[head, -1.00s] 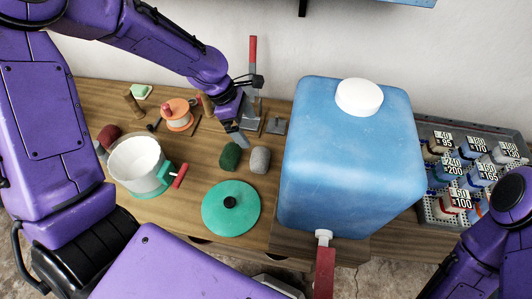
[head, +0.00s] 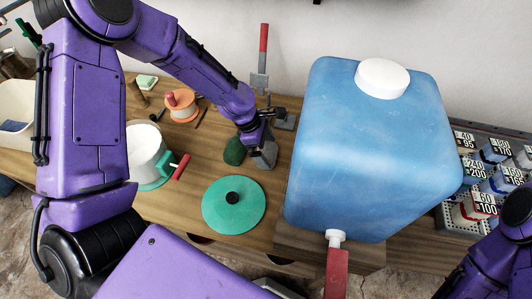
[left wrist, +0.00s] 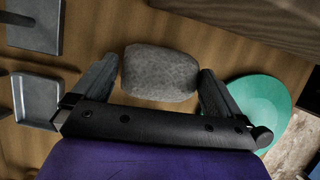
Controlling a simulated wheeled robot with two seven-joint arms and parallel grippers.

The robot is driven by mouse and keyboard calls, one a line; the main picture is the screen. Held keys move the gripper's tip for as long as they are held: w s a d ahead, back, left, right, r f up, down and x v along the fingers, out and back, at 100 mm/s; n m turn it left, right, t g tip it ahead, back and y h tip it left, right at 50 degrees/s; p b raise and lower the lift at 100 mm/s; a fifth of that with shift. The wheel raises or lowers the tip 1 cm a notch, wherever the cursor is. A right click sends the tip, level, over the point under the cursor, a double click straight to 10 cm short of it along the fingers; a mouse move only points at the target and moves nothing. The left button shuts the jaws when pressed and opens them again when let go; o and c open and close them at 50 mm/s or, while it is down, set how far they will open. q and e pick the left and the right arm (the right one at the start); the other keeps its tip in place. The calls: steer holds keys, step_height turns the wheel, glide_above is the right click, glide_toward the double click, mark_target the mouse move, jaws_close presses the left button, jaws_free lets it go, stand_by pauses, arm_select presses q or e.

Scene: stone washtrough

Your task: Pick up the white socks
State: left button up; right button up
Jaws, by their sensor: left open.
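The fingers are open, one on each side of the bundle, with a narrow gap at each. My right gripper is not in view.
A blue water container (head: 370,150) stands close to the right of my left gripper. A teal lid (head: 234,205) lies in front. A white pot (head: 143,150) with a red handle stands to the left. Metal scrapers lie behind. A tray of labelled boxes (head: 455,215) is far right.

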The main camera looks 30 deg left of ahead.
arm_select(q)
steer(key=shift+x, duration=1.15)
steer(key=c, duration=0.8)
steer(key=shift+o, duration=0.2)
